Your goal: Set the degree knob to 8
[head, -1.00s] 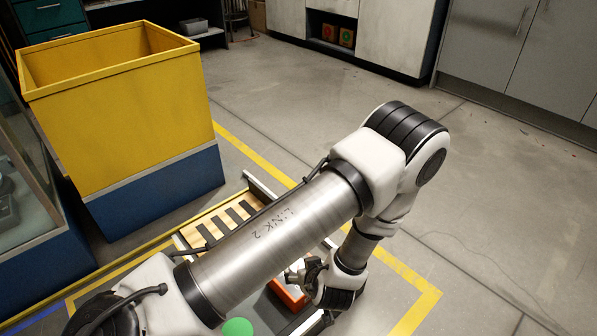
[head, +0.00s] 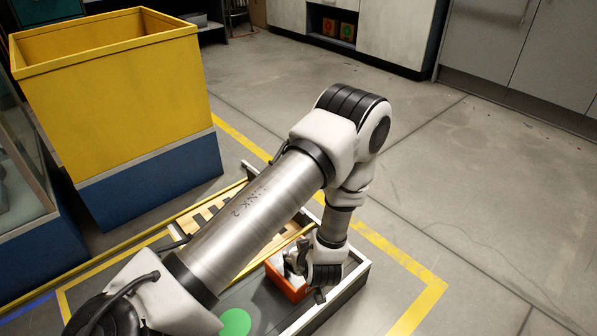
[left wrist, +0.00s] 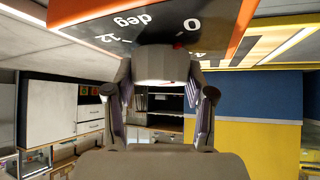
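The orange box (head: 283,284) stands on the bench, partly hidden by my left gripper. In the left wrist view the orange box (left wrist: 238,40) appears upside down, its dark face marked "deg", "0", "12" and "4". A grey knob (left wrist: 161,65) sticks out of that face, with a small red mark at its base near the "0" and "4". My left gripper (left wrist: 160,80) has its two fingers apart, one on each side of the knob; any contact is unclear. In the head view my left gripper (head: 297,262) is at the box. My right gripper is not in view.
A bench tray with a pale frame (head: 355,283) surrounds the box. A green disc (head: 235,322) lies on its grey surface. A slatted wooden part (head: 205,214) is behind my arm. A yellow and blue bin (head: 110,95) stands at the left. Floor to the right is clear.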

